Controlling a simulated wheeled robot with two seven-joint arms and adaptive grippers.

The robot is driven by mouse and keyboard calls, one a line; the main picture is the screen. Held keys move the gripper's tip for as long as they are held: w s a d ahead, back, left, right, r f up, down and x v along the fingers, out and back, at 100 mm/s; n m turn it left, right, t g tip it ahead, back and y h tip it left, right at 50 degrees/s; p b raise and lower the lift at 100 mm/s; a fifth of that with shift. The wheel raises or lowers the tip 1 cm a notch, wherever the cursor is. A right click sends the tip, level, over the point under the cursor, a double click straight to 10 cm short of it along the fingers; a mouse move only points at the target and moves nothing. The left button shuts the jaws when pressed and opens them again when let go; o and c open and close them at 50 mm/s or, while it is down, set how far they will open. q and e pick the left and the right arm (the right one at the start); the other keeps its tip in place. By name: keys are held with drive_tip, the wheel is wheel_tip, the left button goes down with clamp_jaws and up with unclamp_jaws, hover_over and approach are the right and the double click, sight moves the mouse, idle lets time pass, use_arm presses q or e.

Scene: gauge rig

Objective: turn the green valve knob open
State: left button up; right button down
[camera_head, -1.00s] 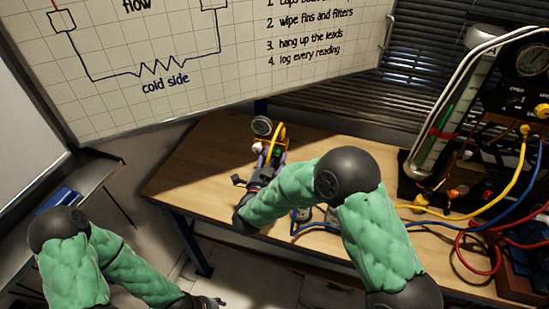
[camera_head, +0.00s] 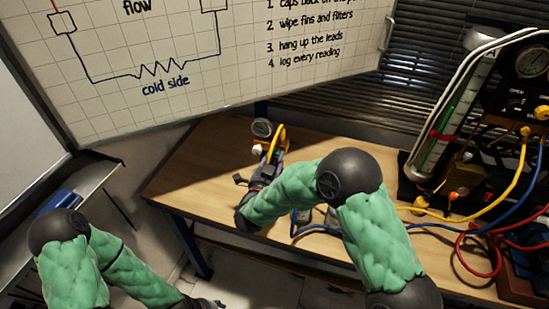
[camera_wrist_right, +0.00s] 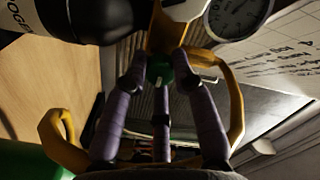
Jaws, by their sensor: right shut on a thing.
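The green valve knob (camera_wrist_right: 158,71) shows in the right wrist view between the purple-grey fingers of my right gripper (camera_wrist_right: 160,82), which is shut on it. The fingers cover part of the knob. The knob sits below an orange-yellow body (camera_wrist_right: 170,35) beside a round gauge (camera_wrist_right: 238,14). In the head view my right gripper (camera_head: 271,159) is at the small gauge (camera_head: 262,128) on the bench, and the knob is hidden there. My left gripper (camera_head: 212,303) shows only as a dark bit at the bottom edge, and its fingers are not clear.
A black cylinder (camera_wrist_right: 55,22) is close at upper left in the wrist view. A gauge rig (camera_head: 515,95) with coloured hoses stands on the bench's right. The wooden bench (camera_head: 190,165) is clear at left.

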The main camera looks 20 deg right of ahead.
drive_tip(key=n+p, duration=0.3)
drive_tip(key=n, duration=0.2)
drive_tip(key=shift+r, duration=0.1)
drive_tip(key=n+p, duration=0.3)
drive_tip(key=n, duration=0.1)
drive_tip(key=shift+n, duration=0.3)
drive_tip(key=n+p, duration=0.2)
drive_tip(key=n, duration=0.2)
drive_tip(key=shift+n+p, duration=1.15)
drive_tip(key=shift+n, duration=0.85)
drive_tip(key=shift+f, duration=0.2)
drive_tip(key=c, duration=1)
unclamp_jaws()
